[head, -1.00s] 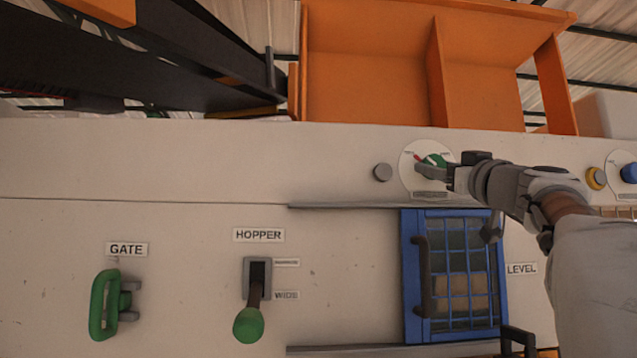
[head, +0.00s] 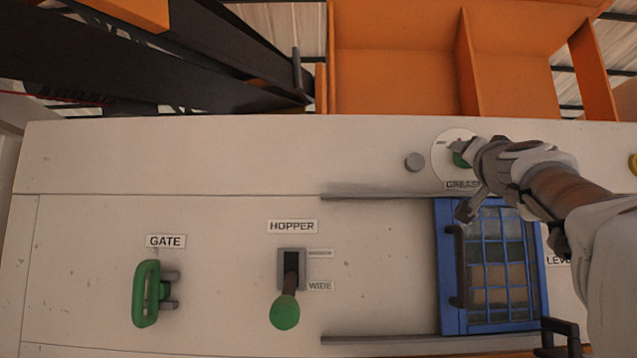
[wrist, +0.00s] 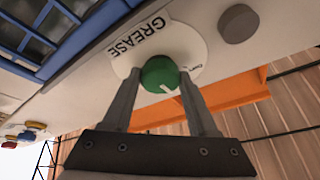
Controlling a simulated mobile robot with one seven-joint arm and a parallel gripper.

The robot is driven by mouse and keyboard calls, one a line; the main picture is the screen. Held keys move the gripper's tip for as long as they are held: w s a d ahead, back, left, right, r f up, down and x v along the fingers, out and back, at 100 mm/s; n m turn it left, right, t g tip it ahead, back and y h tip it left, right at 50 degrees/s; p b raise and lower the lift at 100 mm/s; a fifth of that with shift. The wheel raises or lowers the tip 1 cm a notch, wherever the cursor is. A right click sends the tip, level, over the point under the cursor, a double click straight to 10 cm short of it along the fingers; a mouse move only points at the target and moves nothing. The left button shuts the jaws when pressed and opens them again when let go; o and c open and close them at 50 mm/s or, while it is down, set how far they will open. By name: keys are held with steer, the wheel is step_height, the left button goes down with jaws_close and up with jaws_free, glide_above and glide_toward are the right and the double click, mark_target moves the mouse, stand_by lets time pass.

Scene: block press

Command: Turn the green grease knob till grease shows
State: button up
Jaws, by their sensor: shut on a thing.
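The green grease knob (head: 459,159) sits on a round white dial (head: 441,151) marked GREASE, on the upper part of the pale panel. In the wrist view the knob (wrist: 158,74) shows a white pointer line, towards its lower right side. My gripper (wrist: 160,76) has one finger on each side of the knob and is shut on it. In the head view my gripper (head: 460,149) covers part of the knob and dial. Some of the small dial lettering is too small or hidden to read.
A grey round button (head: 415,161) is just left of the dial. Below are a blue barred window door (head: 447,320), a green-tipped HOPPER lever (head: 285,311) and a green GATE handle (head: 146,293). An orange bin (head: 395,70) stands above the panel.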

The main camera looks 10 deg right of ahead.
steer(key=shift+a+r+m+h+p, duration=0.15)
steer(key=shift+m+p, duration=0.1)
steer(key=shift+m, duration=0.15)
steer(key=shift+d+r+m+h+p, duration=0.1)
steer(key=shift+m+h+p, duration=0.1)
steer(key=shift+m, duration=0.2)
steer(key=shift+g, duration=0.3)
steer(key=o, duration=1.4)
steer(key=shift+f, duration=0.15)
steer(key=shift+c, duration=0.2)
steer(key=shift+f, duration=0.1)
